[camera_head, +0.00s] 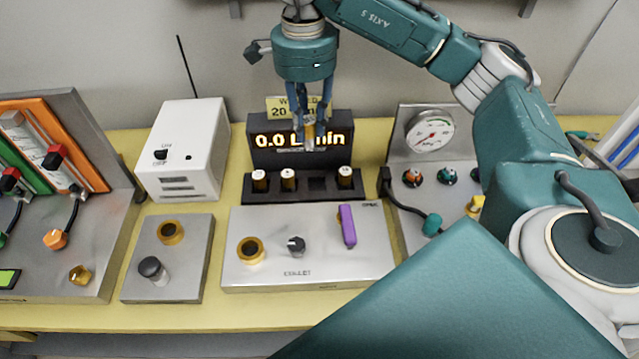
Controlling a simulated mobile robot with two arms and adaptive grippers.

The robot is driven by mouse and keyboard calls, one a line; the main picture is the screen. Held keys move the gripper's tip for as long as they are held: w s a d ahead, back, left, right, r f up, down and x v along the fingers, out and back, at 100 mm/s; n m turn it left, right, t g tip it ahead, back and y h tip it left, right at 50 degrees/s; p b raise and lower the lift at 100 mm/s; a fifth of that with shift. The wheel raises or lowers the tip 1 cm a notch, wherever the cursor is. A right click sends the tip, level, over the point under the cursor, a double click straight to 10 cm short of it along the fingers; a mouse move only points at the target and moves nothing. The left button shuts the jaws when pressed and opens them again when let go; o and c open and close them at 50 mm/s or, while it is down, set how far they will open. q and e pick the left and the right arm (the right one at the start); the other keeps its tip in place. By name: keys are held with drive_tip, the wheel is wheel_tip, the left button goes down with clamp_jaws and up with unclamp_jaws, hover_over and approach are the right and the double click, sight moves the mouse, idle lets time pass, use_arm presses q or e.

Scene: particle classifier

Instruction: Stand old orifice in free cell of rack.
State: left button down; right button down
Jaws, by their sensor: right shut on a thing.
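My right gripper (309,138) points down in front of the display and is shut on a small brass-coloured orifice (310,130), which its fingers partly hide. The black rack (302,197) stands below it. Orifices with pale tops stand in its far left cell (260,180), the second cell (288,179) and the far right cell (345,177). The third cell from the left (318,184) looks dark and empty. The held orifice is above the rack and apart from it, roughly over the empty cell. My left gripper is not in view.
The black display (265,155) reading 0.0 L/min stands right behind the rack. The collet block (300,272) with a purple lever (347,226) lies in front. A white box (185,150) stands left, a gauge panel (398,155) right. My arm covers the right side.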

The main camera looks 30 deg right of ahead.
drive_tip(key=shift+w+d+f+m+p, duration=0.5)
drive_tip(key=shift+f+m, duration=0.55)
drive_tip(key=shift+f, duration=2.1)
drive_tip(key=shift+w+d+f+m+p, duration=0.2)
drive_tip(key=shift+d+f+m, duration=0.65)
drive_tip(key=shift+f, duration=2.3)
drive_tip(key=shift+w+d+f+m+p, duration=0.4)
drive_tip(key=shift+f+m, duration=0.9)
drive_tip(key=shift+f, duration=1.85)
drive_tip(key=shift+a, duration=0.1)
drive_tip(key=shift+f, duration=0.1)
drive_tip(key=c, duration=1.5)
unclamp_jaws()
drive_tip(key=shift+o, duration=0.2)
